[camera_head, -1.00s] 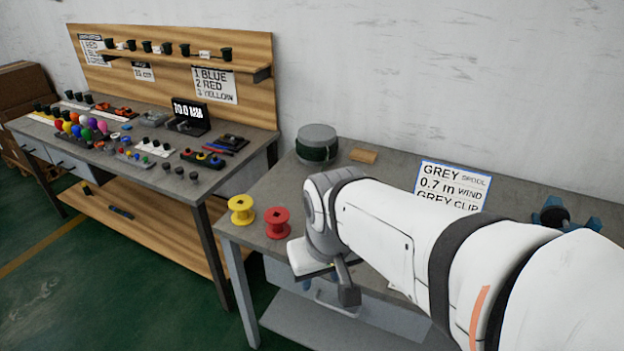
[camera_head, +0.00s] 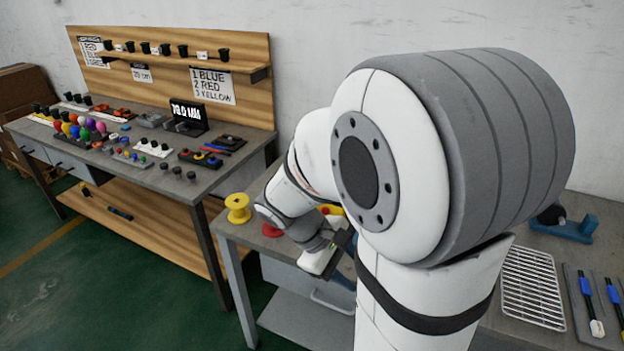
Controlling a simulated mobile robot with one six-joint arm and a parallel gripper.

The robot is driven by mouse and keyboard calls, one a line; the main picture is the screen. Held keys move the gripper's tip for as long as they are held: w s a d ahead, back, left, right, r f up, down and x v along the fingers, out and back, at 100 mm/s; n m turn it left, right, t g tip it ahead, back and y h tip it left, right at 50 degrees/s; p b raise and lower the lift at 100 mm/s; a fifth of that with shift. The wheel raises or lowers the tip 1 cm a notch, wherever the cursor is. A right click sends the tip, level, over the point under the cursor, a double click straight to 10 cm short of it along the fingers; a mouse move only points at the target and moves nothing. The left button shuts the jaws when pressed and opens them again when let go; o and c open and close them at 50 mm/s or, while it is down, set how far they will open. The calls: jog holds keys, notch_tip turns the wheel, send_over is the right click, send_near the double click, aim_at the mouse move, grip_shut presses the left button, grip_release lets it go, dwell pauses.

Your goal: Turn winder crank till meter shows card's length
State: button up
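My gripper (camera_head: 340,246) hangs over the front edge of the near bench, partly covered by my own arm. Its fingers are too small and hidden to tell whether they are open or shut. A blue stand with a dark round part (camera_head: 566,224) shows at the right behind my arm; it may be part of the winder, but I see no crank on it. The card and any meter on this bench are hidden behind my arm. A yellow spool (camera_head: 238,208) stands on the bench's left corner, with a red spool (camera_head: 272,230) partly hidden beside it.
A wire rack (camera_head: 532,287) and a tray with blue-handled tools (camera_head: 597,300) lie at the bench's right. Left, another bench (camera_head: 150,172) carries many small parts and a black display (camera_head: 187,113). Green floor (camera_head: 110,260) in front is clear.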

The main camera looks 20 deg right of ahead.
jog(key=w+d+f+n+h, duration=0.2)
jog(key=w+n+h, duration=0.1)
jog(key=w, duration=0.1)
jog(key=w+d+f+n+t+h, duration=0.1)
jog(key=w+d+f+n+h, duration=0.1)
jog(key=w+d+n+h, duration=0.1)
jog(key=w+d+f+n+t+h+b, duration=0.1)
jog(key=w+d+f+n+h, duration=0.1)
jog(key=w+n+h, duration=0.3)
jog(key=shift+w+d+f, duration=0.15)
jog(key=shift+d+f, duration=0.25)
jog(key=shift+d, duration=0.3)
jog(key=shift+w+d+f+n, duration=0.1)
jog(key=shift+w+d+n, duration=0.1)
jog(key=shift+n, duration=0.1)
jog(key=d, duration=0.7)
jog(key=shift+s+d+p, duration=0.25)
jog(key=shift+s+p, duration=0.05)
jog(key=shift+c, duration=0.2)
grip_shut()
